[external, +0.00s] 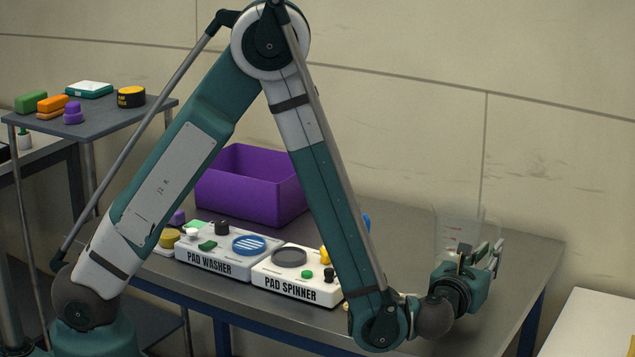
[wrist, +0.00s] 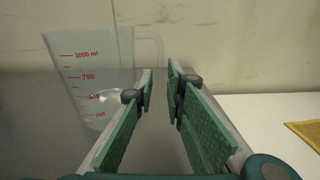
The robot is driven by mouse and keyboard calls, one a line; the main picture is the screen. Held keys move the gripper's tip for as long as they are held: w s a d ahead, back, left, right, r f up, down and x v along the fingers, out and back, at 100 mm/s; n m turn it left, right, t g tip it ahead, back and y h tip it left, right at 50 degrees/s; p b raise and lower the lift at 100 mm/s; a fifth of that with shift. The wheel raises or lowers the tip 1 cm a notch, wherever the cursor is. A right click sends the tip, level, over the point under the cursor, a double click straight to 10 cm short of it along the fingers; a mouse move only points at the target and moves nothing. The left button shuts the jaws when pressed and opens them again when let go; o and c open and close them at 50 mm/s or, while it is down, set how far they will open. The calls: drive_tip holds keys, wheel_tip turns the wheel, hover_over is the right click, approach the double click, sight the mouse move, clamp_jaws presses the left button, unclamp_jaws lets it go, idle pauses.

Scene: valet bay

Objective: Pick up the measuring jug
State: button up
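The measuring jug (external: 455,226) is clear plastic with red markings and stands upright at the right end of the grey table, partly hidden behind my gripper (external: 482,252). In the wrist view the jug (wrist: 88,68) is at the upper left, with its handle on its right side. My gripper in the wrist view (wrist: 160,88) has its green-padded fingers apart with nothing held. The handle shows just beyond the gap between the fingertips; I cannot tell whether they reach around it. The left finger overlaps the jug's lower right part.
A purple bin (external: 250,187) stands at the back of the table. The pad washer (external: 228,251) and pad spinner (external: 296,274) sit along the front edge. A shelf (external: 105,118) with small items is at far left. A white surface (external: 590,325) with a yellow cloth (wrist: 306,132) lies to the right.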

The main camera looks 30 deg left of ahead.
drive_tip(key=shift+w, duration=0.15)
drive_tip(key=shift+w+d+b, duration=0.1)
drive_tip(key=shift+w+b, duration=0.55)
drive_tip(key=shift+w, duration=1.8)
clamp_jaws()
drive_tip(key=shift+r, duration=0.35)
drive_tip(key=shift+r+p, duration=1.3)
drive_tip(key=shift+r, duration=3.4)
